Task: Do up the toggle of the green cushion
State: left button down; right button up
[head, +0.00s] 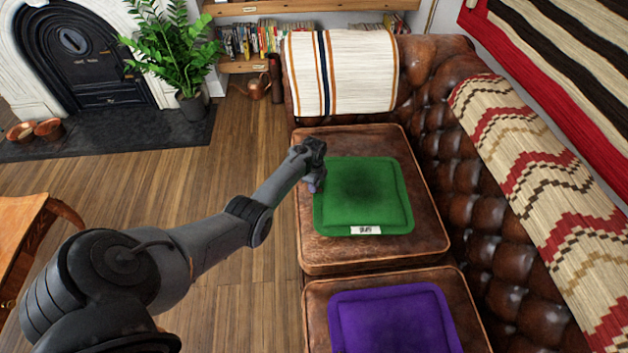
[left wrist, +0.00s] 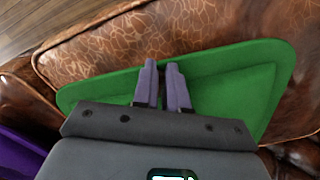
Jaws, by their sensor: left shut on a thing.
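The green cushion (head: 363,195) lies flat on the far seat of the brown leather sofa, with a small white label on its near edge. It also shows in the left wrist view (left wrist: 235,92), under and around the fingers. My left gripper (head: 317,184) is at the cushion's left edge. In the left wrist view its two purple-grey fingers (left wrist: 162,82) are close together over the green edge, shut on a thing. The thing between them is too small or hidden to make out, and I cannot see the toggle. My right gripper is not in view.
A purple cushion (head: 394,320) lies on the nearer sofa seat. The tufted sofa back (head: 470,200) rises to the right, with a striped throw (head: 340,75) over the far arm.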

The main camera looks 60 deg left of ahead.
pick_arm(q)
jog(key=n+p, duration=0.1)
jog(key=n, duration=0.1)
jog(key=shift+s+d+r+n+p, duration=0.1)
jog(key=shift+s+d+n+p, duration=0.05)
jog(key=shift+n+p, duration=0.2)
jog(key=shift+s+d+n+p, duration=0.1)
jog(key=shift+n+p, duration=0.45)
jog(key=shift+n, duration=0.6)
jog(key=c, duration=1.4)
grip_release()
jog(key=shift+c, duration=0.2)
